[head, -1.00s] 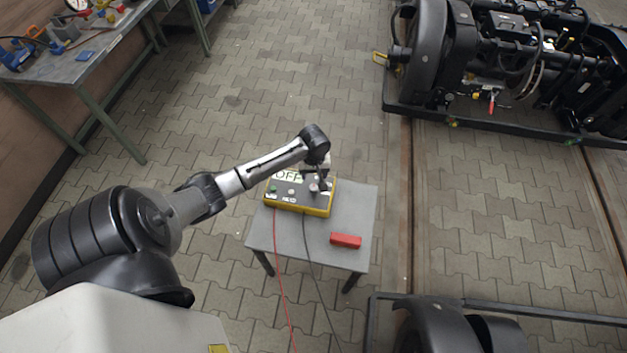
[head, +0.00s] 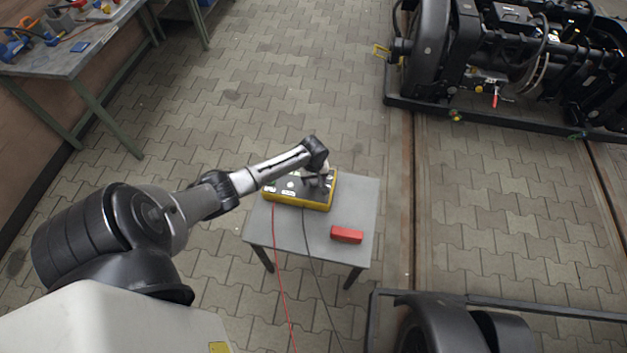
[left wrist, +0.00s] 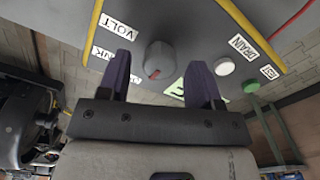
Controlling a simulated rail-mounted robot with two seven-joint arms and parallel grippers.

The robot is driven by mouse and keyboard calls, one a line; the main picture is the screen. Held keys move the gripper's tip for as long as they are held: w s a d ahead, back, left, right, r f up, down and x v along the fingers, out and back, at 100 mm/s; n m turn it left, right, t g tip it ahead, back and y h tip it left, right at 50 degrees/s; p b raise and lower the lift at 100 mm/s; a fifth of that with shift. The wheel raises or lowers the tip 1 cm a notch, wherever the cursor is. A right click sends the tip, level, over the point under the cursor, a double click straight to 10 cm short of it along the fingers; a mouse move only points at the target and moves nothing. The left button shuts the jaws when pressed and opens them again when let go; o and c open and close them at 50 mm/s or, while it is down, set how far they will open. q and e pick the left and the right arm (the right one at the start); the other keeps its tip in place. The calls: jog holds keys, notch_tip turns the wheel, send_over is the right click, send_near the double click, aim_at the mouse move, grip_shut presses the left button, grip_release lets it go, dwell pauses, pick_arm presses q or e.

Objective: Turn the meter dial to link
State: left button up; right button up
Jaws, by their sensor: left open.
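The meter (head: 297,204) is a yellow-edged box with a dark top on a small grey table. Its dial (left wrist: 160,52) is a round grey knob with a red mark at its lower edge in the left wrist view. My left gripper (head: 319,181) is low at the meter's right part. In the left wrist view its two purple fingers are open, one on each side of the dial, with gaps showing. A VOLT label (left wrist: 117,26) is readable; a label ending in NK (left wrist: 101,53) is partly hidden by the left finger. The green display (left wrist: 177,88) is mostly hidden.
A white button (left wrist: 224,66) and a green button (left wrist: 251,87) sit beside the DRAIN label (left wrist: 243,47). A red block (head: 346,235) lies on the grey table (head: 358,200). Red and black cables run from the meter to the floor. A bogie (head: 490,60) stands at upper right.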

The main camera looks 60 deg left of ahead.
pick_arm(q)
jog(key=shift+f, duration=0.45)
jog(key=shift+c, duration=0.2)
jog(key=c, duration=0.9)
jog(key=shift+r+m+p, duration=0.2)
jog(key=shift+m+p, duration=0.5)
jog(key=shift+p, duration=0.05)
jog(key=shift+m+p, duration=0.6)
jog(key=shift+m, duration=0.2)
jog(key=m+p, duration=0.1)
jog(key=m, duration=0.2)
jog(key=shift+f, duration=0.1)
jog(key=shift+f+m+p, duration=0.1)
jog(key=shift+m+p, duration=0.45)
jog(key=shift+m, duration=0.75)
